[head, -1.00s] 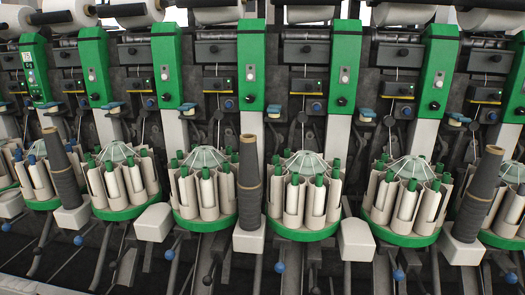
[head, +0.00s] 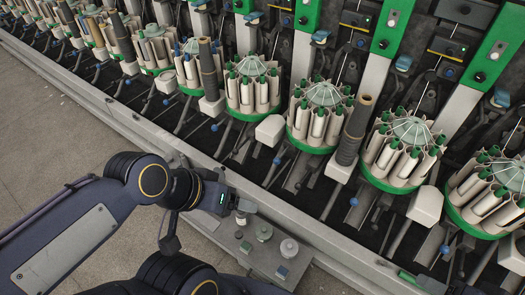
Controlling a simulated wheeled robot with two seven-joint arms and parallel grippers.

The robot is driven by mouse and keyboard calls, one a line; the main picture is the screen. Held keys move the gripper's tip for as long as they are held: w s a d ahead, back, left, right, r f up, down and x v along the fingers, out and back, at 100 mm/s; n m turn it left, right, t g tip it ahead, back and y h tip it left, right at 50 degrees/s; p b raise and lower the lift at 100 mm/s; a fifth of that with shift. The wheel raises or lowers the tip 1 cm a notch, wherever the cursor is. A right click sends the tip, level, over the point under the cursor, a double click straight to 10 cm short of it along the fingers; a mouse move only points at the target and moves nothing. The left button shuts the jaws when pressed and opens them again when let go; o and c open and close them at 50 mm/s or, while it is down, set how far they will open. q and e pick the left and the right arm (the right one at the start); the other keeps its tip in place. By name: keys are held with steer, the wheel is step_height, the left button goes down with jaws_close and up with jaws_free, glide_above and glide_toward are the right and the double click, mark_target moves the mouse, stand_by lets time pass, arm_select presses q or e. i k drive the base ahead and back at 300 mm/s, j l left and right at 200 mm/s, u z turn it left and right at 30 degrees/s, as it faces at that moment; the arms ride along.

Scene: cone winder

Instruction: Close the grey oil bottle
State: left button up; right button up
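In the head view several small grey and whitish containers stand on a grey ledge at the bottom middle. One is a darker grey round container (head: 264,232), and one is a paler, wider one with a knob-like top (head: 289,248). I cannot tell for sure which is the oil bottle, or whether either is open. My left gripper (head: 238,206) is just left of and above them, pointing right. A small pale piece (head: 241,218) shows at its fingertips; I cannot tell whether it is held. My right gripper is out of view.
The ledge (head: 330,235) runs diagonally along the winder's front. Behind it stand green-based carousels (head: 308,148) of bobbins and a tall dark cone (head: 354,130). A green-handled tool (head: 410,278) lies at the lower right. Bare floor (head: 60,130) is at left.

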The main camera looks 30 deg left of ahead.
mark_target(242, 220)
steer(key=u, duration=1.2)
